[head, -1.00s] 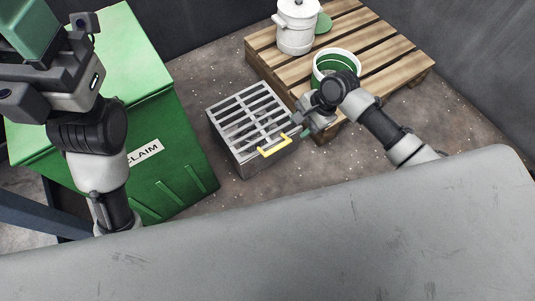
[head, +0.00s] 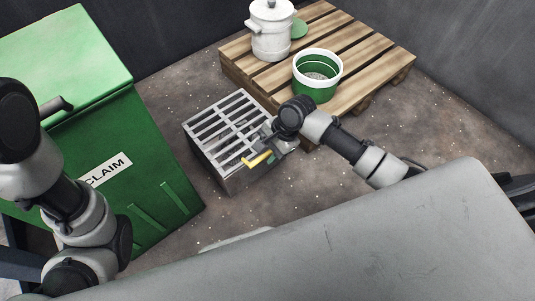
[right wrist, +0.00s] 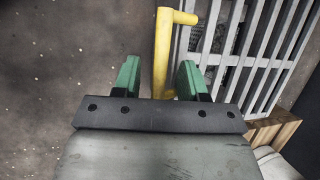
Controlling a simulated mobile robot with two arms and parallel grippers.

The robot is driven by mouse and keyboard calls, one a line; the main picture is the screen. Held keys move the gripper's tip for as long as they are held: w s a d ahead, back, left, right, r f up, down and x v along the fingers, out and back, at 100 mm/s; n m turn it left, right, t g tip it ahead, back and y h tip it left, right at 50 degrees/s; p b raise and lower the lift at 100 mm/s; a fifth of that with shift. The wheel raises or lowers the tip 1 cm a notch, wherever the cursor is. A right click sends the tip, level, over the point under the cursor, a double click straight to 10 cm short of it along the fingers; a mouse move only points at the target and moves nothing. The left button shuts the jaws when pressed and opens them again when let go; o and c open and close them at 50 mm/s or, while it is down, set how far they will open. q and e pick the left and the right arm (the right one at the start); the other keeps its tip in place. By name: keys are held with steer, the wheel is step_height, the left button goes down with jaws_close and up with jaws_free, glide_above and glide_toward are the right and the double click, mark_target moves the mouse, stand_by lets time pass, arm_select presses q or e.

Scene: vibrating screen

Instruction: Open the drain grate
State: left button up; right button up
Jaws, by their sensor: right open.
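The grey slatted drain grate (head: 228,120) lies on top of a low grey metal box (head: 225,175) on the floor. Its yellow handle (head: 257,160) is at the front edge. My right gripper (head: 266,142) is above this front edge, close to the handle. In the right wrist view, its green fingers (right wrist: 158,75) are apart, and the handle (right wrist: 163,50) appears between them. Whether a finger touches it I cannot tell. The grate's bars (right wrist: 255,45) show to the right there. My left arm is at the left edge of the head view, its gripper out of sight.
A wooden pallet (head: 345,40) behind the box bears a white lidded pot (head: 271,32) and a green and white bucket (head: 317,80). A green bin (head: 125,125) stands at left. A grey surface (head: 330,240) fills the foreground. Speckled floor lies free at right.

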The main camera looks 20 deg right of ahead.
steer(key=shift+a+f, duration=0.1)
steer(key=shift+f, duration=0.1)
jaws_close()
stand_by(0.3)
